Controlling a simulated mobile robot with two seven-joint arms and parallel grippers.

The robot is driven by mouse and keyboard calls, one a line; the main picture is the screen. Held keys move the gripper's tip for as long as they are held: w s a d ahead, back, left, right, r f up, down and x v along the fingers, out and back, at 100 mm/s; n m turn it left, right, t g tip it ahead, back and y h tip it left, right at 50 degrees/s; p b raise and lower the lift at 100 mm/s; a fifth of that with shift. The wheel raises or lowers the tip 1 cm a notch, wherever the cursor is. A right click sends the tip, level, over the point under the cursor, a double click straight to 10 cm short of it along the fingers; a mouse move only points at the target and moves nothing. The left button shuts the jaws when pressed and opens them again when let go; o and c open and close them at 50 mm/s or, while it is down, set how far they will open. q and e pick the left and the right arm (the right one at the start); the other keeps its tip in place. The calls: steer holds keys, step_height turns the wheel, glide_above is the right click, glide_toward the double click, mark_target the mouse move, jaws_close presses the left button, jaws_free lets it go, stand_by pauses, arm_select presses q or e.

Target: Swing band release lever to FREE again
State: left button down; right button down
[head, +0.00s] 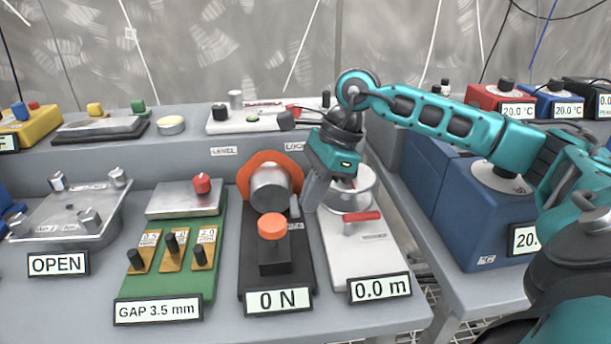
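A white base plate (372,262) with a display reading 0.0 m carries a round silver drum (350,196). A red-handled lever (361,216) lies roughly crosswise in front of the drum. No FREE marking is legible, so I cannot tell from lettering whether this is the band release lever. My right gripper (318,203) points down at the drum's left side, between it and the black unit with the orange ring. One grey finger shows; the other is hard to make out, so its opening and any contact are unclear. My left gripper is not in view.
Left of the gripper stands the black unit with an orange ring (270,161), an orange knob (272,226) and a 0 N display. Further left are a green gap unit (212,285) and a grey plate marked OPEN (75,213). Blue boxes (478,213) stand right.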

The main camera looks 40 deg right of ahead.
stand_by(0.3)
steer(key=p+v, duration=0.2)
steer(key=v, duration=1.1)
steer(key=shift+w, duration=0.1)
